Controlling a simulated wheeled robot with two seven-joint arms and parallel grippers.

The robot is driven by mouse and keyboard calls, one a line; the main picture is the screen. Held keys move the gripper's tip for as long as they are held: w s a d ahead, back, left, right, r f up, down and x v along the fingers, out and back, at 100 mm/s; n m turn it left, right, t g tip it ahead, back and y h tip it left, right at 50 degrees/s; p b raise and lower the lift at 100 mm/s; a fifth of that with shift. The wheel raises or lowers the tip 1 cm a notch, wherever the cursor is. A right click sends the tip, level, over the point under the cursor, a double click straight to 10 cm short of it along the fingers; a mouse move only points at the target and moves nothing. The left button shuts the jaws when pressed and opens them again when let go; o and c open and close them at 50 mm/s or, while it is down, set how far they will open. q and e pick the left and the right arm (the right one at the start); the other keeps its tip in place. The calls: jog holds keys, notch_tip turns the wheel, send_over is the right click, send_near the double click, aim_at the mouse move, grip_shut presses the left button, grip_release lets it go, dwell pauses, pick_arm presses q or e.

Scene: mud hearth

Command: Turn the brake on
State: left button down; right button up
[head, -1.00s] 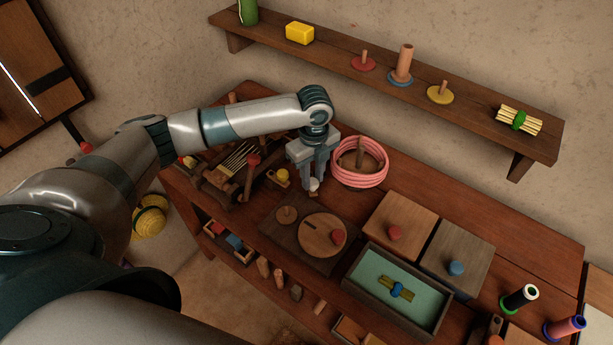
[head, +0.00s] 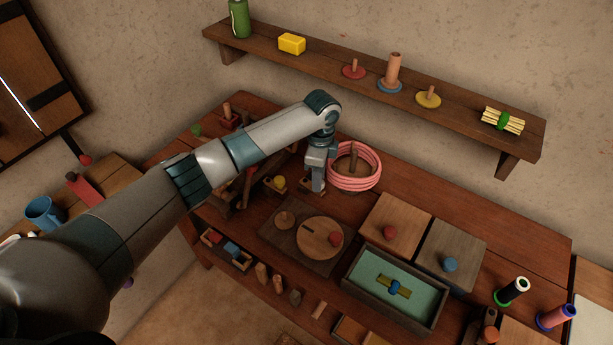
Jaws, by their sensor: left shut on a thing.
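My left gripper (head: 318,184) points down at the workbench, just left of the pink coil (head: 354,182). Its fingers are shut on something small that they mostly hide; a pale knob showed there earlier. I cannot tell for sure which part is the brake. My right gripper is not in view.
A wall shelf (head: 450,115) runs behind.

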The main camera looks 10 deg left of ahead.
pick_arm(q)
jog(key=shift+w, duration=0.1)
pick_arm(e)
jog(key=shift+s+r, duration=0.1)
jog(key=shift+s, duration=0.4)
pick_arm(q)
jog(key=c, duration=1.4)
grip_release()
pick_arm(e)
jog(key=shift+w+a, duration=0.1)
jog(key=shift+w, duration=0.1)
pick_arm(q)
jog(key=shift+r, duration=0.1)
jog(key=shift+r, duration=0.4)
notch_tip(320, 180, up, 16)
jog(key=b, duration=0.4)
jog(key=shift+r, duration=0.25)
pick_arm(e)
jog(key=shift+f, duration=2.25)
